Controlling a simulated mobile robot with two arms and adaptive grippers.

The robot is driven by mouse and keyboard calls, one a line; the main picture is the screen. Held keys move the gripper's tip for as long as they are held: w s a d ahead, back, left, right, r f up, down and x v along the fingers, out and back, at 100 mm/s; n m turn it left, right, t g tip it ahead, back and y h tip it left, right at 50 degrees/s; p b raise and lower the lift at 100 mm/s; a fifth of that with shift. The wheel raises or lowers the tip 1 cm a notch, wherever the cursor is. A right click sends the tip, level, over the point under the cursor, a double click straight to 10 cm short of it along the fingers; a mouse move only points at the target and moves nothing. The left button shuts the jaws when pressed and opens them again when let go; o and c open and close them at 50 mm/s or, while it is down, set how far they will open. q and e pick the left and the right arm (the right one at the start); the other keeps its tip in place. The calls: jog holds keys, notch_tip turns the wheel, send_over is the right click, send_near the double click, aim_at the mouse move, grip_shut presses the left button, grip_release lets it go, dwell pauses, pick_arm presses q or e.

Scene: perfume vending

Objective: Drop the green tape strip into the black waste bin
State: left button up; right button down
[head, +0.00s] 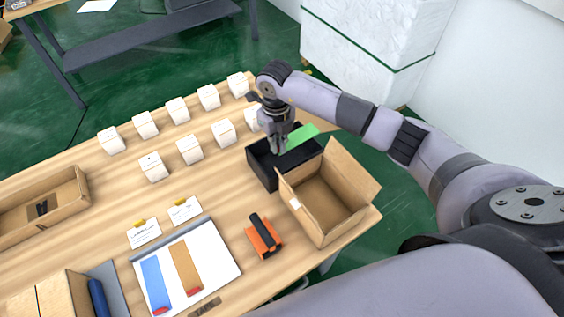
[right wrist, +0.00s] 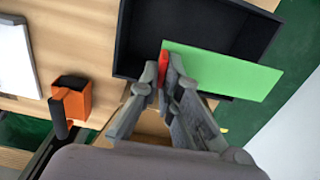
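The green tape strip (head: 301,137) has a red end and is pinched at that end by my right gripper (head: 278,148). In the right wrist view the strip (right wrist: 225,72) extends to the right from the fingertips (right wrist: 166,72), over the open black waste bin (right wrist: 134,48). In the head view the bin (head: 262,177) stands at the table's far right edge, with the gripper above its opening. The exact height of the strip over the bin is hard to tell. My left gripper does not show.
An open cardboard box (head: 327,205) stands right beside the bin. An orange and black tape dispenser (head: 264,237) lies in front. A white board (head: 205,255) holds blue and brown strips. Several small white boxes (head: 190,150) stand in rows to the left.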

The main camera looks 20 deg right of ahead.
jog(key=shift+f+b, duration=0.7)
jog(key=shift+f, duration=0.85)
jog(key=c, duration=1.7)
grip_release()
jog(key=shift+r, duration=0.1)
jog(key=shift+r, duration=0.2)
notch_tip(320, 180, up, 12)
jog(key=shift+f, duration=0.25)
